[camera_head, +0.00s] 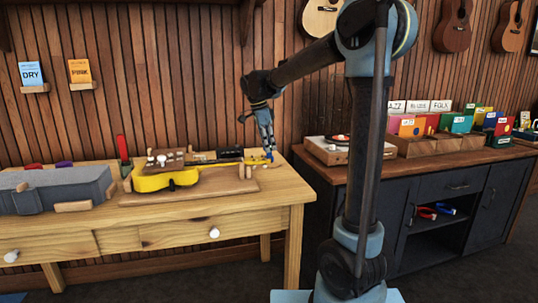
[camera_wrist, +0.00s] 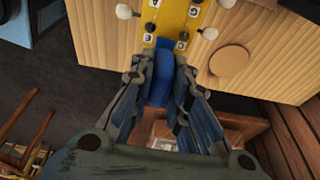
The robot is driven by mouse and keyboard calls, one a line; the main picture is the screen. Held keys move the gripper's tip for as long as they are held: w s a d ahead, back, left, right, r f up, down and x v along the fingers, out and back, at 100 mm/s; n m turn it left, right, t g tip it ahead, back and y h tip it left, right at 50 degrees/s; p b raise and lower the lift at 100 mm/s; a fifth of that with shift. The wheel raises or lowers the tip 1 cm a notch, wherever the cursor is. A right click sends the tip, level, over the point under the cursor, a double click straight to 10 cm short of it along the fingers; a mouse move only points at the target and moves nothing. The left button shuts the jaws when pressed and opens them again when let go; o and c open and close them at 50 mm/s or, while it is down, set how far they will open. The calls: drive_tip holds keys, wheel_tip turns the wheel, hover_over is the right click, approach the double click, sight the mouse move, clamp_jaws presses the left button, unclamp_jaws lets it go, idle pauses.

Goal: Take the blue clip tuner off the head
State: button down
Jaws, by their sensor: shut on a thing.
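The blue clip tuner (camera_wrist: 161,74) sits at the end of the yellow ukulele's head (camera_wrist: 172,20) in the wrist view. My gripper (camera_wrist: 162,72) is shut on the tuner, one finger on each side of it. The tuner's upper end still touches or overlaps the edge of the head; I cannot tell whether it is clipped on. In the head view the yellow ukulele (camera_head: 165,180) lies on the wooden bench, its head toward the right end. My gripper (camera_head: 270,153) reaches down there, and the tuner is a small blue spot beside it.
The wooden bench (camera_head: 255,213) has a grey case (camera_head: 55,188) at its left. A dark cabinet (camera_head: 455,200) with a record player (camera_head: 340,150) and record bins stands at the right. Open air lies above the bench.

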drive_tip(key=shift+w+d, duration=0.2)
drive_tip(key=shift+d, duration=0.55)
drive_tip(key=shift+w+d, duration=0.15)
drive_tip(key=shift+d, duration=0.55)
drive_tip(key=shift+w+d, duration=0.2)
drive_tip(key=shift+d, duration=0.55)
idle(0.5)
wheel_tip(320, 180, up, 8)
idle(3.4)
